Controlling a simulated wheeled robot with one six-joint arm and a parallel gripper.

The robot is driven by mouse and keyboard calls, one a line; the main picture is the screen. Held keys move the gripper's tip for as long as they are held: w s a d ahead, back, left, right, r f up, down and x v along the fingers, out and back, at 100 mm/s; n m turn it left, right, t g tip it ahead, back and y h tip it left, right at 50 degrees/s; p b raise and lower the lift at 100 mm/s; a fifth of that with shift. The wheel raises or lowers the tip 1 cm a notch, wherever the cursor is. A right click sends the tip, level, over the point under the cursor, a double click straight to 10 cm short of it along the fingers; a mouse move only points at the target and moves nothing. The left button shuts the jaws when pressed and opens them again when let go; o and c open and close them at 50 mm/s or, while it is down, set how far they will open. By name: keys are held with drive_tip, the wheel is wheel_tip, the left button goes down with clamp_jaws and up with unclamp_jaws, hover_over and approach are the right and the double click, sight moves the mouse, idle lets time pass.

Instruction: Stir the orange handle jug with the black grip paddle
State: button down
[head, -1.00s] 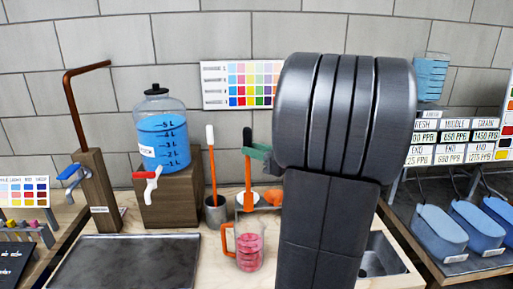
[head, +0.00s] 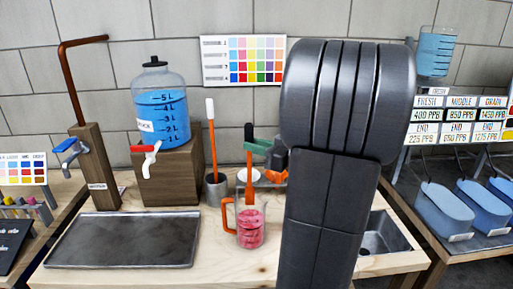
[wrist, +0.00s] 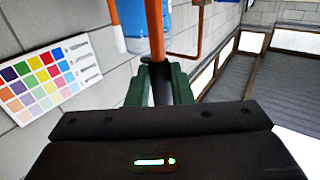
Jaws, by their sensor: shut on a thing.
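The orange handle jug (head: 251,232) is clear, holds pink contents and stands on the light wooden bench, its handle to the left. The black grip paddle (head: 249,180) is upright, with a black grip on top and an orange shaft below. Its lower end reaches the jug's rim in the head view; I cannot tell how far it is inside. My gripper (head: 258,149) has green fingers shut on the black grip. In the wrist view, the fingers of my gripper (wrist: 160,88) close on both sides of the grip, and the orange shaft of the paddle (wrist: 154,30) extends beyond.
A white grip paddle (head: 211,145) stands in a grey cup (head: 216,190) left of the jug. A blue-filled dispenser (head: 163,120) sits on a wooden block behind. A dark tray (head: 125,240) lies front left.

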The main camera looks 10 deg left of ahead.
wheel_tip(320, 180, down, 11)
drive_tip(key=b, duration=1.3)
drive_tip(key=shift+b, duration=0.3)
drive_tip(key=shift+a, duration=0.1)
